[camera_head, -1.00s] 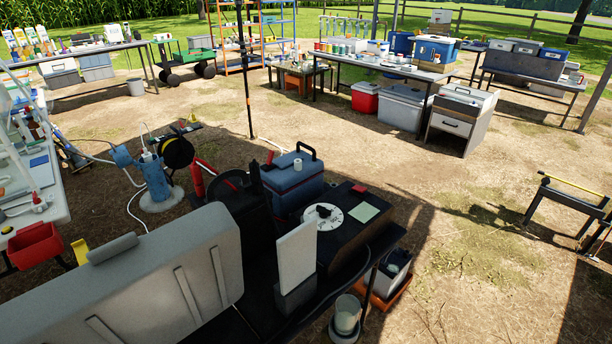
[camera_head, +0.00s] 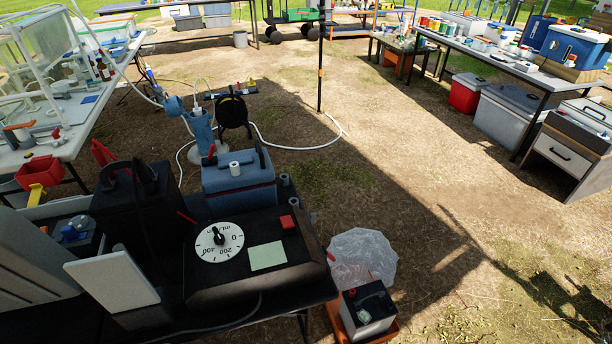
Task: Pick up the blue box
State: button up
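A brighter blue box with a white lid (camera_head: 572,52) stands on the long table at the upper right, cut by no other thing. I cannot tell which one the task names. My gripper is not in view, so nothing shows of what it holds.
A battery (camera_head: 368,312) in an orange tray and a clear plastic bag (camera_head: 360,258) lie right of the near table. Open dirt ground (camera_head: 400,165) lies beyond.

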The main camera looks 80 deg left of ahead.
aim_at(227, 195)
jog(key=i, duration=0.85)
jog(key=u, duration=4.05)
jog(key=i, duration=0.5)
